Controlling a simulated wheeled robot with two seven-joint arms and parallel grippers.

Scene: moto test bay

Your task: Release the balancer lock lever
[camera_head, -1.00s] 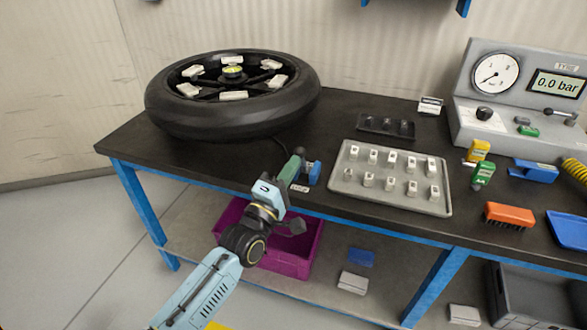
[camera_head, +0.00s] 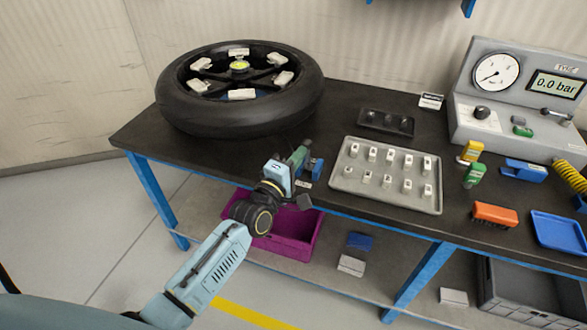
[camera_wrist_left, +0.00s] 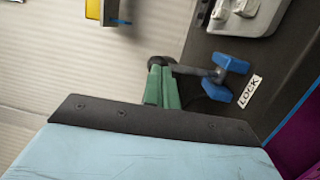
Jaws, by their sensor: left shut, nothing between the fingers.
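The lock lever (camera_wrist_left: 212,73) is a grey rod with a blue handle at one end, beside a white LOCK label (camera_wrist_left: 250,90). In the head view its blue handle (camera_head: 317,168) shows at the bench's front edge, below the wheel (camera_head: 240,118). My left gripper (camera_head: 302,150) is shut and empty, its green fingers just left of the blue handle. In the left wrist view the fingers (camera_wrist_left: 161,86) are close to the rod's far end from the handle. I cannot tell whether they touch it. My right gripper is not in view.
A grey tray (camera_head: 388,200) of small weights lies right of the lever, with a small black tray (camera_head: 386,122) behind it. A gauge console (camera_head: 480,125) stands at the right. A magenta crate (camera_head: 290,243) sits on the lower shelf under my left wrist.

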